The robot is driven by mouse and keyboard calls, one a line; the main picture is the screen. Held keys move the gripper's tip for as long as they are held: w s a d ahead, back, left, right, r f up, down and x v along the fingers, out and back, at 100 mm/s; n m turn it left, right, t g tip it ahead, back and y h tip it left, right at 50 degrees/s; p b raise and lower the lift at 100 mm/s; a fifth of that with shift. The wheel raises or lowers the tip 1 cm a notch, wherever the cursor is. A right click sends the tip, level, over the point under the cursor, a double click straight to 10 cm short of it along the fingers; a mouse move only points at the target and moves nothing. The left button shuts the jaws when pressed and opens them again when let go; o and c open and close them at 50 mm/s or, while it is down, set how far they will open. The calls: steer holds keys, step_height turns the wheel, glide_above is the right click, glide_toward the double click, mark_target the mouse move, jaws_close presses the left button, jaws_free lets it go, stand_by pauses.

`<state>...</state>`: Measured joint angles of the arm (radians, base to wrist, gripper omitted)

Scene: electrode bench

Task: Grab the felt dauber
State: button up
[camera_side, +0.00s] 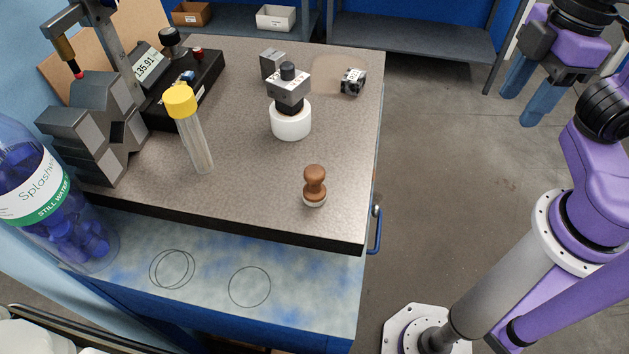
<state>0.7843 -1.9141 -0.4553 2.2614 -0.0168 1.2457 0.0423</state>
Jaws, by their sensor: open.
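The felt dauber (314,184) stands upright near the front right of the granite plate. It has a brown wooden knob handle and a pale felt base. My gripper (529,101) is at the upper right, beyond the plate's right edge and over the floor. Its two blue fingers point down, are apart and hold nothing. It is well away from the dauber, up and to the right of it.
On the granite plate (250,195) stand a yellow-capped tube (193,130), a white round piece with a dark top (291,121), small blocks (352,82) and a gauge (148,66). A blue bottle (62,217) stands at left. Room around the dauber is clear.

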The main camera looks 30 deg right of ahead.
steer(key=w+a+t+y, duration=0.1)
steer(key=w+a+y, duration=0.1)
steer(key=a, duration=0.4)
steer(key=w+a+f+n+t+y, duration=0.1)
steer(key=w+a+y, duration=0.2)
steer(key=a, duration=0.4)
steer(key=w+a+t+y, duration=0.1)
steer(key=w+a+y, duration=0.2)
steer(key=a, duration=0.3)
steer(key=shift+w+a+f+n+y, duration=0.1)
steer(key=shift+a+f+n+y, duration=0.25)
steer(key=shift+y, duration=0.45)
steer(key=a+y, duration=0.1)
steer(key=s+a+r+n+y, duration=0.1)
steer(key=s+a+r+y, duration=0.1)
steer(key=a, duration=0.1)
steer(key=shift+a+n+g+y, duration=0.1)
steer(key=shift+n+g+y, duration=0.15)
steer(key=shift+g+y, duration=0.15)
glide_toward(302, 202)
steer(key=shift+w+a+r, duration=0.2)
steer(key=shift+a+r, duration=0.95)
steer(key=shift+r, duration=0.05)
steer(key=shift+a+f, duration=0.2)
steer(key=shift+f, duration=0.15)
steer(key=shift+x, duration=3.55)
jaws_close()
